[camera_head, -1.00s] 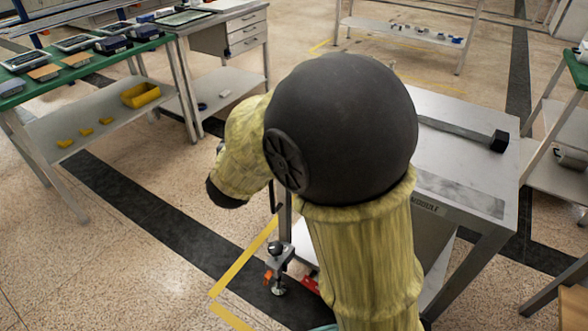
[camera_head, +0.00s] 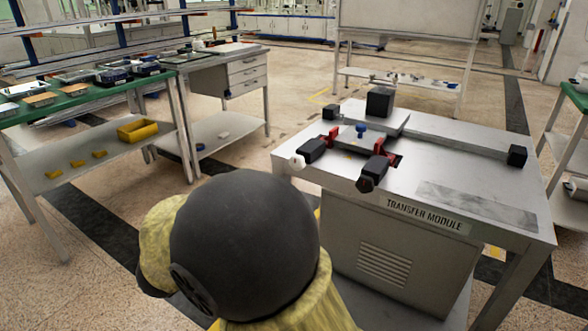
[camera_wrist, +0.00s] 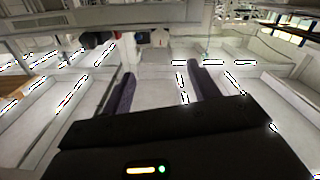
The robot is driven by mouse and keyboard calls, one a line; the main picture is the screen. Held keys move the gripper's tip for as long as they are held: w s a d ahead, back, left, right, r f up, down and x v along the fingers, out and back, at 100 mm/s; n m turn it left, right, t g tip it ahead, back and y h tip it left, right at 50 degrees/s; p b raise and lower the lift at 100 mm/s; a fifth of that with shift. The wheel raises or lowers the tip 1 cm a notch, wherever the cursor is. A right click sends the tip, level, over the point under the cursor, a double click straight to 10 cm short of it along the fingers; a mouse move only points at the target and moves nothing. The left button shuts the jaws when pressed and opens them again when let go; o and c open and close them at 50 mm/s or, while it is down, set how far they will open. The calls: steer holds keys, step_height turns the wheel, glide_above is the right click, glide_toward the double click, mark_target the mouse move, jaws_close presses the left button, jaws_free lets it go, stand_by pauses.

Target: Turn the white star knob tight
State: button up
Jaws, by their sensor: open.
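The white star knob (camera_head: 298,162) is small in the head view, at the front left corner of the transfer module table (camera_head: 480,205), beside a black block with a red clamp (camera_head: 312,150). A small whitish shape (camera_wrist: 160,38) at the top middle of the wrist view may be the same knob; it is too small to be sure. My gripper (camera_wrist: 165,82) shows in the wrist view with two dark purple fingers wide apart and nothing between them. It is well short of the knob. My arm hides the gripper in the head view.
A second black-and-red clamp (camera_head: 378,168), a blue knob (camera_head: 361,131) and a tall black block (camera_head: 380,102) stand on the table. A green-topped bench (camera_head: 80,92) with a yellow bin (camera_head: 138,130) is at left. Floor between them is clear.

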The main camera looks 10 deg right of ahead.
steer(key=shift+w+d, duration=0.1)
steer(key=b+x, duration=0.6)
steer(key=x, duration=1.1)
steer(key=shift+w+f, duration=0.1)
steer(key=c, duration=1)
